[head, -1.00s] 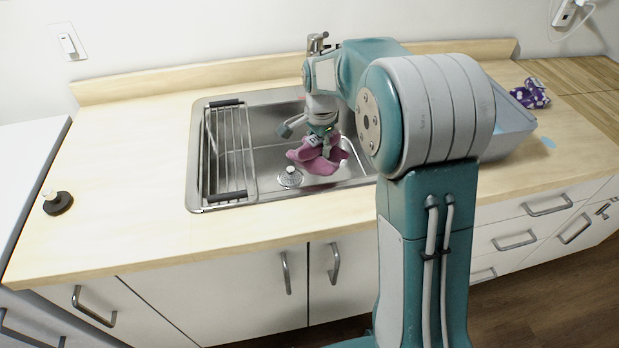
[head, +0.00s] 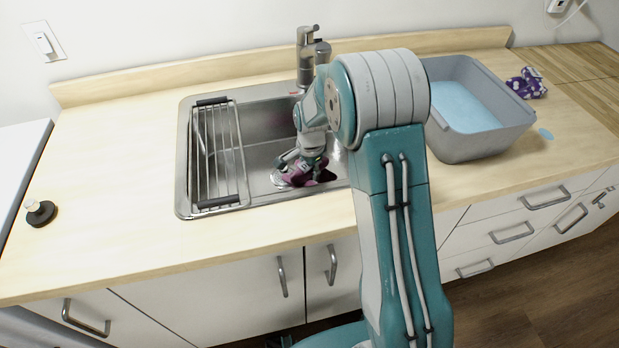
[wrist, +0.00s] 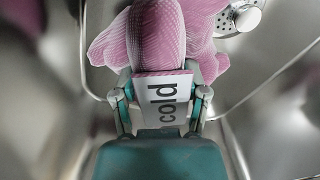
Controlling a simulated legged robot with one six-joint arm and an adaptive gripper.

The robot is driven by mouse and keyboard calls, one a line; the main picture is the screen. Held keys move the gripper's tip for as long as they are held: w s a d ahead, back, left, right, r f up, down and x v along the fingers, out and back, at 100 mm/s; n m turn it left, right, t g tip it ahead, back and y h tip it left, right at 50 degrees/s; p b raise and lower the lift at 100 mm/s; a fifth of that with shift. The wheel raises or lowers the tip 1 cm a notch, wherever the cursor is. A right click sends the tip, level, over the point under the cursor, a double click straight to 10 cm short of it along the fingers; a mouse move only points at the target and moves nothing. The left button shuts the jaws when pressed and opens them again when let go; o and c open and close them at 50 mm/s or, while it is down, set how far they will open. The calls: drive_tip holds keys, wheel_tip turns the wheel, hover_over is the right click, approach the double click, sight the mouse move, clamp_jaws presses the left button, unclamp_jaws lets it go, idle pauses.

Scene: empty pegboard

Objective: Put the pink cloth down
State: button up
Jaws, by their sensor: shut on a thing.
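The pink cloth (head: 294,176) is bunched low inside the metal sink (head: 262,132), near the drain, in the head view. My gripper (head: 311,170) is down in the sink and shut on the cloth. In the wrist view the cloth (wrist: 158,35) fills the top middle, gathered between the fingers of my gripper (wrist: 160,85). A white tag reading "cold" (wrist: 165,98) lies over the jaws. Whether the cloth rests on the sink floor I cannot tell.
A wire rack (head: 222,155) spans the sink's left side. The faucet (head: 306,55) stands behind the sink. A grey tub (head: 480,148) with a light blue inside stands to the right, with a purple dotted cloth (head: 527,84) beyond it. A dark stopper (head: 40,212) is at left on the open counter.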

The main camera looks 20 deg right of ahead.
sight(309, 180)
drive_tip(key=shift+f, duration=1.6)
drive_tip(key=shift+f, duration=0.5)
drive_tip(key=o, duration=1.2)
drive_tip(key=shift+c, duration=0.2)
